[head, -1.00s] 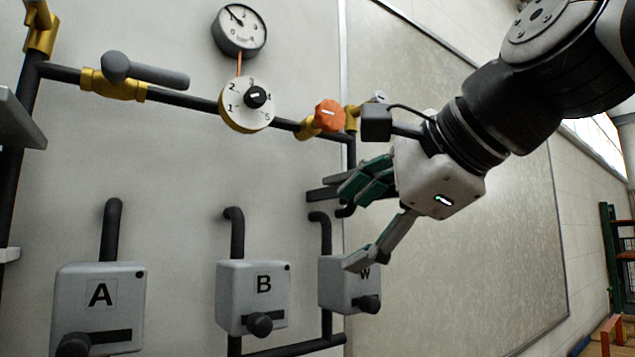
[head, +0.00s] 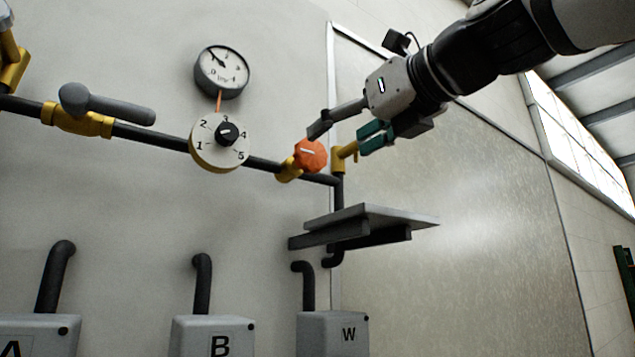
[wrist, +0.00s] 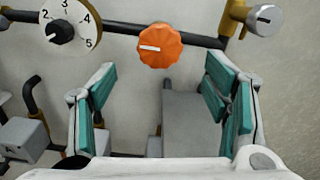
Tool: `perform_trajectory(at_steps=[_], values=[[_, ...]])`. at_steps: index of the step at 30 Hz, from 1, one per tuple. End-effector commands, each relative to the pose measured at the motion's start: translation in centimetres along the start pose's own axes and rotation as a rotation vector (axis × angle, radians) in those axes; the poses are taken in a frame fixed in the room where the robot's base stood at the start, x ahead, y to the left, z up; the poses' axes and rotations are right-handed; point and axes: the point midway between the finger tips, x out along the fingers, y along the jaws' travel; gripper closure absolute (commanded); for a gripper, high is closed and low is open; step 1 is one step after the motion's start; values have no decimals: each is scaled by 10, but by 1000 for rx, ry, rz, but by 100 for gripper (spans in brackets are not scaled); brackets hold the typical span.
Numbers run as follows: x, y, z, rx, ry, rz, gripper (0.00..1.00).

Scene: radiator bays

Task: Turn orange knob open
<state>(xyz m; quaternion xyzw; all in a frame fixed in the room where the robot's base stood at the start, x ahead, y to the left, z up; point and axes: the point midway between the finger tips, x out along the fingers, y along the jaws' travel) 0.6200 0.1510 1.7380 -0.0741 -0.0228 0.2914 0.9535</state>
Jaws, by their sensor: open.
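The orange knob (head: 310,155) is a scalloped round knob with a white mark, on a brass valve of the black pipe. In the wrist view the knob (wrist: 159,46) sits at upper middle, beyond the fingertips and between their lines, its white mark lying nearly level. My gripper (head: 346,134) is open and empty, up and to the right of the knob in the head view. In the wrist view its teal-padded fingers (wrist: 160,88) stand wide apart. I see no contact with the knob, though one finger overlaps close above it in the head view.
A grey shelf (head: 370,222) juts out below the knob. A numbered dial (head: 219,142) and a gauge (head: 222,71) are to the left, with a grey-handled brass valve (head: 78,118) beyond. A brass fitting (head: 344,158) stands close right. Boxes B (head: 213,335) and W (head: 333,333) are below.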

Motion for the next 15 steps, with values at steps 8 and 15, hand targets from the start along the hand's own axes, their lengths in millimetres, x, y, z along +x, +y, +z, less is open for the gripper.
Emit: perform_trajectory(at_steps=[8,15], values=[[53,0,0,-1,2,1,31],[76,0,0,-1,0,0,31]])
